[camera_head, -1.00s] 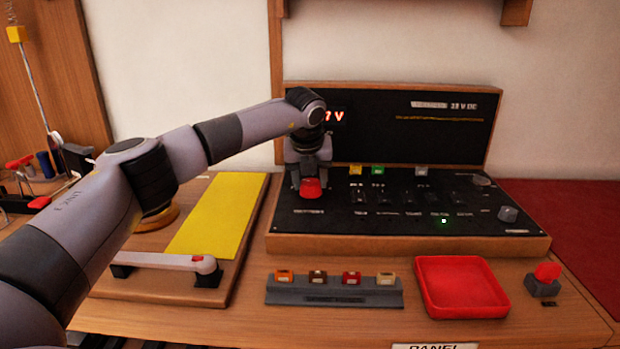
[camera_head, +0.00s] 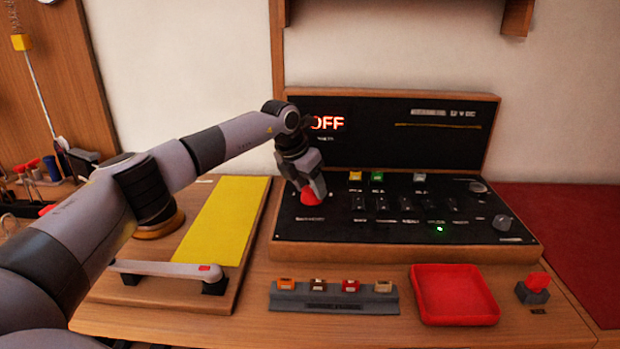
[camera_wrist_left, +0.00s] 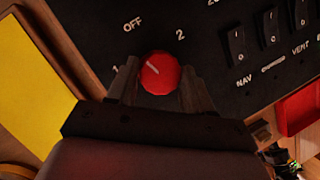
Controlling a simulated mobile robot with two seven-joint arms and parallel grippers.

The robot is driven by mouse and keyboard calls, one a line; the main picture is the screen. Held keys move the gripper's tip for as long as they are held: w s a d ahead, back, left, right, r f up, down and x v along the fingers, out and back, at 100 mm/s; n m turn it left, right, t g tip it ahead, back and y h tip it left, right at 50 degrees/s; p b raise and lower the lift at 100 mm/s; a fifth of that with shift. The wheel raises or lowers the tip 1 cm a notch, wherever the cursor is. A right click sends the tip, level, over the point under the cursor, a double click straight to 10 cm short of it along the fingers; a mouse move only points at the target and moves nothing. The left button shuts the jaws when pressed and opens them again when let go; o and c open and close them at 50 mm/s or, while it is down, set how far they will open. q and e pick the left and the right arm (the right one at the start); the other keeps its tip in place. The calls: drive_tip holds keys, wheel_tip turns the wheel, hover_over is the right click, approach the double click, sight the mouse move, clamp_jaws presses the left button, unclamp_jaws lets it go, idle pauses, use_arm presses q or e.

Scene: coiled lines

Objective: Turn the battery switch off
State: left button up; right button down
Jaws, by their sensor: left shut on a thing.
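The battery switch is a red round knob (camera_head: 309,196) at the left end of the black panel (camera_head: 340,220). In the left wrist view the knob (camera_wrist_left: 160,73) sits between my fingers, with the labels OFF, 1 and 2 around it. A pale line on the knob's top points toward the upper left, in the direction of OFF. My left gripper (camera_head: 312,188) is shut on the knob from above and is tilted. The display (camera_head: 327,123) on the upright panel reads OFF in red. My right gripper is not in view.
Several small rocker switches (camera_head: 410,203) and a green light (camera_head: 440,229) lie right of the knob. In front are a fuse rack (camera_head: 333,300), a red tray (camera_head: 413,300) and a red push button (camera_head: 538,282). A yellow board (camera_head: 215,225) lies left.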

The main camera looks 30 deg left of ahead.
use_arm(q)
drive_tip(key=shift+m+h+p, duration=0.6)
drive_tip(key=shift+m+p, duration=0.05)
drive_tip(key=shift+m, duration=0.95)
drive_tip(key=shift+g, duration=0.3)
drive_tip(key=o, duration=1)
drive_tip(key=shift+o, duration=0.2)
drive_tip(key=shift+a, duration=0.1)
drive_tip(key=v, duration=0.7)
drive_tip(key=shift+b, duration=0.3)
